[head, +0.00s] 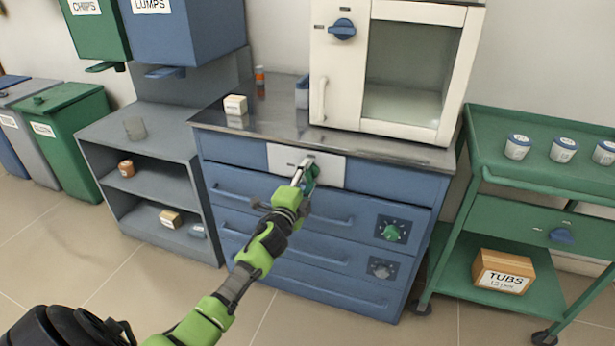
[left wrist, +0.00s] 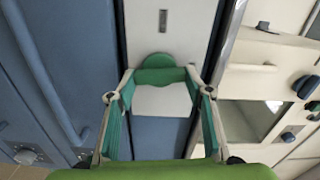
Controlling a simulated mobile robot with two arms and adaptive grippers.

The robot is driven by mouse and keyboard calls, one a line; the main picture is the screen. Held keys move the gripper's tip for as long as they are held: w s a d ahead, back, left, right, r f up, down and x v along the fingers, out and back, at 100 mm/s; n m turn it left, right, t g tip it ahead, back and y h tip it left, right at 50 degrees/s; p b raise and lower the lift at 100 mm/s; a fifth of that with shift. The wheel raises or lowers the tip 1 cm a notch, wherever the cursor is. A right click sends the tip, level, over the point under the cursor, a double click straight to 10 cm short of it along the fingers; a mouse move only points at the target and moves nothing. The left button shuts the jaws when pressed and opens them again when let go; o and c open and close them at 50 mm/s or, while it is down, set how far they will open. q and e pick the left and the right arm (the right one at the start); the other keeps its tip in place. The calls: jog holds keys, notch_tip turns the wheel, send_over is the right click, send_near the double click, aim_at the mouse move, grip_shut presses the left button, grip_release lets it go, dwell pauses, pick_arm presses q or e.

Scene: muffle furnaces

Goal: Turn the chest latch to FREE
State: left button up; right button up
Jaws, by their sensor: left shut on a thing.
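The blue chest of drawers (head: 255,187) stands in the middle of the head view, with a pale plate (head: 330,170) on its top front. The green latch handle (head: 311,176) is on this plate, partly hidden by my left gripper (head: 303,174). In the left wrist view the latch handle (left wrist: 160,73) lies across the plate (left wrist: 162,25), between the tips of my left gripper (left wrist: 152,82). The fingers are shut on it from both sides. The plate's marks are too small to read. My right gripper is not in view.
A white furnace (head: 345,75) with a blue knob stands on the chest's top. Lower on the chest are a green dial (head: 391,230) and a grey dial (head: 381,268). A green cart (head: 484,180) stands to the right and grey shelves (head: 165,150) to the left.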

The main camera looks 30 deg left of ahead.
pick_arm(q)
jog(key=shift+m, duration=0.6)
jog(key=shift+f, duration=0.1)
jog(key=shift+m, duration=0.3)
jog(key=o, duration=1.1)
jog(key=shift+s, duration=0.15)
jog(key=v, duration=1.2)
